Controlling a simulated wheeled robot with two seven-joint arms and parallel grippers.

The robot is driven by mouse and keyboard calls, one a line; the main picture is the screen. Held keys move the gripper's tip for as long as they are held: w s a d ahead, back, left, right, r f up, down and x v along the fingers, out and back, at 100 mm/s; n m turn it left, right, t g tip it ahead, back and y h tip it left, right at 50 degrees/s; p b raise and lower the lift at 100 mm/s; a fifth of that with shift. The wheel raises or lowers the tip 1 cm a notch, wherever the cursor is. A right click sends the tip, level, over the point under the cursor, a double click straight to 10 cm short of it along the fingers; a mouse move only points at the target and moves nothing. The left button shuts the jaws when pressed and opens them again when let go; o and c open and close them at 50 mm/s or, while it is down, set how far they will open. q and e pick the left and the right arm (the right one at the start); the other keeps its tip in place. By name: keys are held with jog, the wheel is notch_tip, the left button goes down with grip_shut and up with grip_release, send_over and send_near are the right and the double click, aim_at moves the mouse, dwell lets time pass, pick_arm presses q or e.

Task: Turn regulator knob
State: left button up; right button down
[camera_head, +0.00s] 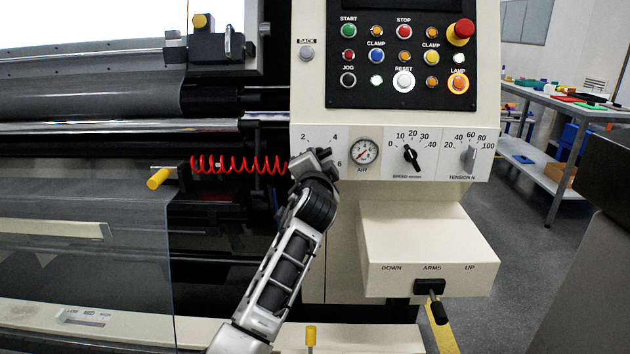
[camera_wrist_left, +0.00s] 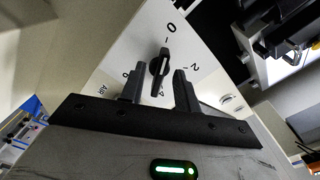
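The regulator knob (camera_wrist_left: 160,68) is black and bar-shaped, on a white panel with a numbered scale, in the left wrist view. A light mark shows on it; its long axis runs roughly up and down in the picture, with the upper end towards the 0. My left gripper (camera_wrist_left: 159,76) is open, with one finger on each side of the knob and a visible gap on both sides. I cannot tell how deep the fingers reach around it. In the head view my left gripper (camera_head: 314,163) covers the knob at the panel's left end. My right gripper is not in view.
An air gauge (camera_head: 363,152) sits just right of my gripper, then a speed knob (camera_head: 411,155) and a tension knob (camera_head: 469,155). A button panel (camera_head: 402,55) is above. A box with an arms lever (camera_head: 436,305) juts out below. A red coiled hose (camera_head: 238,165) hangs left.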

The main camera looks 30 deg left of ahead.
pick_arm(q)
jog(key=v, duration=1.5)
jog(key=shift+w, duration=0.1)
jog(key=s+d+f+g+h+p, duration=0.1)
jog(key=s+d+f+h, duration=0.25)
jog(key=f, duration=0.45)
jog(key=s+d+f+g+h+p, duration=0.1)
jog(key=s+d+f+h+p, duration=0.2)
jog(key=f, duration=0.5)
jog(key=s+d+f+n+g+h, duration=0.1)
jog(key=s+f, duration=0.3)
jog(key=s, duration=0.4)
jog(key=s+d+f+n+g+h, duration=0.2)
jog(key=s+d+f+n+h, duration=0.1)
jog(key=s, duration=0.4)
jog(key=shift+s+d+f+n+h+p, duration=0.3)
jog(key=shift+s+d+f+h, duration=0.15)
jog(key=shift+d+f, duration=0.4)
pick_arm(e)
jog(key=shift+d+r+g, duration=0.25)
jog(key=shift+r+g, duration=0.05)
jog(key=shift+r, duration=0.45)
pick_arm(q)
jog(key=shift+w, duration=0.1)
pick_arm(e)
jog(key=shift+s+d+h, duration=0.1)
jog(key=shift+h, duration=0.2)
